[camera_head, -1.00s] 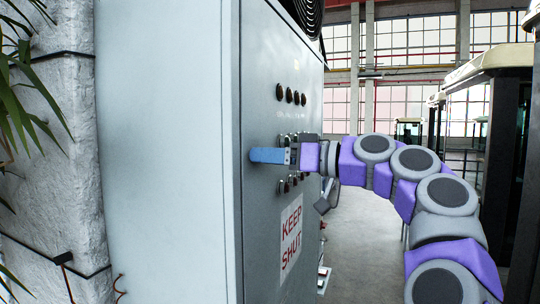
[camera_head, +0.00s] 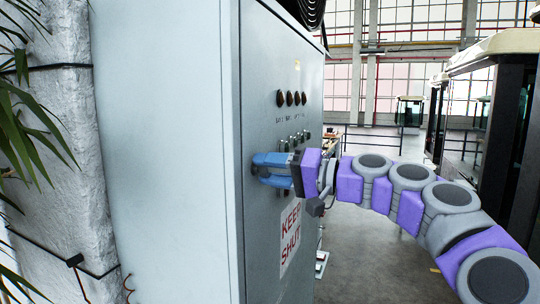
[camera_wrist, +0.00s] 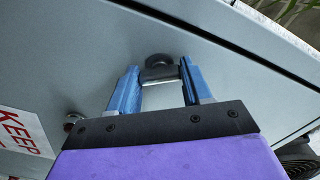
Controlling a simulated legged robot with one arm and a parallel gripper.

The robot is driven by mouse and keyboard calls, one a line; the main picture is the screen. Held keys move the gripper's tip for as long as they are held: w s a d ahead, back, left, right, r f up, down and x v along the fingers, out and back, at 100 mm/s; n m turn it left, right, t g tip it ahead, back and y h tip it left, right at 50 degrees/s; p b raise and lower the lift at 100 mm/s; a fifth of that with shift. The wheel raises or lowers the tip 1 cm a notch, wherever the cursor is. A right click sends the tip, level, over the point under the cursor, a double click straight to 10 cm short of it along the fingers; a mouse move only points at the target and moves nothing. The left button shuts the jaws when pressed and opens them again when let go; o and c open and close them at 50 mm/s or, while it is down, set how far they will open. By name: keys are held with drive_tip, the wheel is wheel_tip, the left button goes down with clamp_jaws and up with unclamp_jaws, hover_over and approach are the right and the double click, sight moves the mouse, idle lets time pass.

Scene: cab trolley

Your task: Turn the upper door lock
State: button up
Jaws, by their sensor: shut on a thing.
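The door lock (camera_wrist: 158,61) is a dark round piece with a pale metal handle on the grey cabinet door (camera_wrist: 215,70). My gripper (camera_wrist: 159,73) has blue fingers on either side of the handle and is shut on it, near the fingertips. In the head view my gripper (camera_head: 257,168) is at the cabinet front, above the red and white KEEP SHUT sign (camera_head: 290,236).
Several dark round knobs (camera_head: 290,98) and a row of smaller switches (camera_head: 293,141) are on the cabinet front, above and beyond my gripper. A plant (camera_head: 25,110) hangs by a white wall at left. Open floor (camera_head: 370,255) lies right of the cabinet.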

drive_tip(key=m+p, duration=0.5)
drive_tip(key=shift+m+p, duration=0.5)
drive_tip(key=shift+p, duration=0.05)
drive_tip(key=shift+f, duration=0.15)
drive_tip(key=o, duration=0.7)
drive_tip(key=shift+c, duration=0.2)
drive_tip(key=o, duration=0.4)
drive_tip(key=shift+w, duration=0.3)
drive_tip(key=shift+s, duration=0.1)
drive_tip(key=shift+s, duration=0.15)
drive_tip(key=b+v, duration=0.2)
drive_tip(key=v, duration=1.5)
drive_tip(key=shift+d+b, duration=0.25)
drive_tip(key=shift+b, duration=0.15)
